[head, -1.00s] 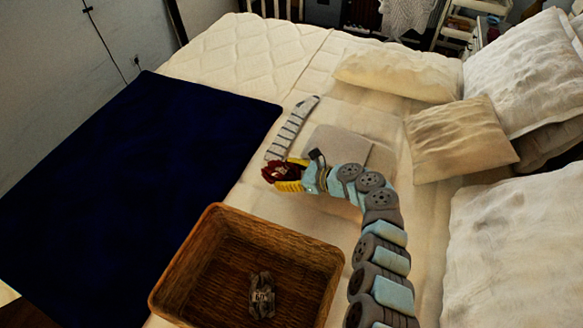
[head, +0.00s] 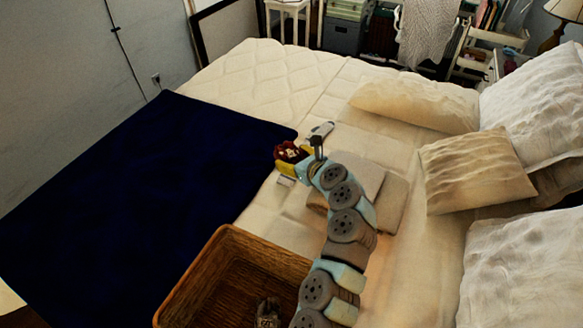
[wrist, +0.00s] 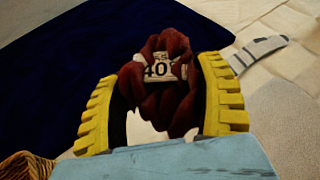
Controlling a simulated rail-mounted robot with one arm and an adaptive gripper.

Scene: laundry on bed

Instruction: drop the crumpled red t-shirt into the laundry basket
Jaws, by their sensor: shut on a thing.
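The crumpled red t-shirt (head: 290,152) is held by my gripper (head: 293,163) above the bed, beyond the basket's far edge. In the wrist view the dark red bundle (wrist: 172,104) sits between the two yellow fingers of my gripper (wrist: 165,92), with a white label reading "40" on it. The brown wicker laundry basket (head: 208,262) stands at the bottom middle of the head view, partly cut off by the frame. A dark crumpled item (head: 267,312) lies inside it. A corner of the basket (wrist: 28,165) shows at lower left in the wrist view.
A dark blue blanket (head: 140,190) covers the bed's left side. A grey-white striped item (head: 320,130) lies beyond my gripper, partly hidden. Folded beige cloth (head: 385,200) lies beside my arm. Several pillows (head: 475,165) fill the right side. Bare mattress (head: 265,85) is at the back.

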